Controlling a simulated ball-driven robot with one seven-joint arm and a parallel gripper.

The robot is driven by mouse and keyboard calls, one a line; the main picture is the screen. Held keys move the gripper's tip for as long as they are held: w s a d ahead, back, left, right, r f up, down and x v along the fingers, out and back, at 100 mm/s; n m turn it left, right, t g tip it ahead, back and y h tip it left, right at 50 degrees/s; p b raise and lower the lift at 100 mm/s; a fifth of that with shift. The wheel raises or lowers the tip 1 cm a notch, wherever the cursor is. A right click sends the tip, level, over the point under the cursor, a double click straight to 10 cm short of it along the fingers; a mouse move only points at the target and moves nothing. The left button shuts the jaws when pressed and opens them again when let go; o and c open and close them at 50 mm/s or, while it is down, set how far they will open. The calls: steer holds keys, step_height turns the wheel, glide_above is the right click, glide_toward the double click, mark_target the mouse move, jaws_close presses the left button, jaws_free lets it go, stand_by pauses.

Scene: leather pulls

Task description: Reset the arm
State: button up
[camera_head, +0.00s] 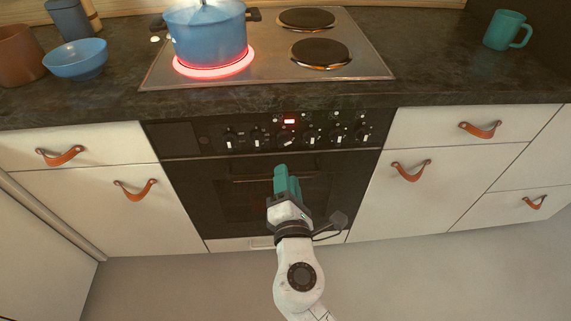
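My gripper (284,172) is at the end of my arm, in front of the dark oven door (228,190), below the row of control knobs. My arm rises from the bottom of the picture, slightly right of the middle. The gripper's teal fingers point up and away toward the oven front. I see no object at the fingertips. The fingers are seen from behind, so the gap between them cannot be told.
A blue pot (205,38) stands on a glowing red burner (214,68) of the stove (370,68). A blue bowl (76,62) and a teal mug (505,31) stand on the counter (450,75). Leather pulls, including one right of the oven (411,172), stick out. The floor (420,275) is clear.

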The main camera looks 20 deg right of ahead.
steer(key=shift+s+a, duration=0.25)
steer(key=shift+s, duration=0.4)
steer(key=s+d+f+m+g+h, duration=0.2)
steer(key=s+d+f+m+g, duration=0.15)
steer(key=d+m, duration=0.45)
steer(key=s+d+f+m+g+y, duration=0.1)
steer(key=s+d+f+m+g, duration=0.35)
steer(key=s, duration=0.25)
steer(key=s+d+f+m+g+y, duration=0.1)
steer(key=s+d+f+m+g, duration=0.3)
steer(key=s+f, duration=0.15)
steer(key=s+a+f+m+g+y, duration=0.2)
steer(key=s+y, duration=0.1)
steer(key=s, duration=0.3)
steer(key=s+a+f+m+g+y, duration=0.1)
steer(key=s+a+m+g+y, duration=0.15)
steer(key=s, duration=0.35)
step_height(320, 180, up, 14)
steer(key=p, duration=1.5)
steer(key=shift+w+a+r, duration=0.15)
steer(key=shift+r, duration=0.1)
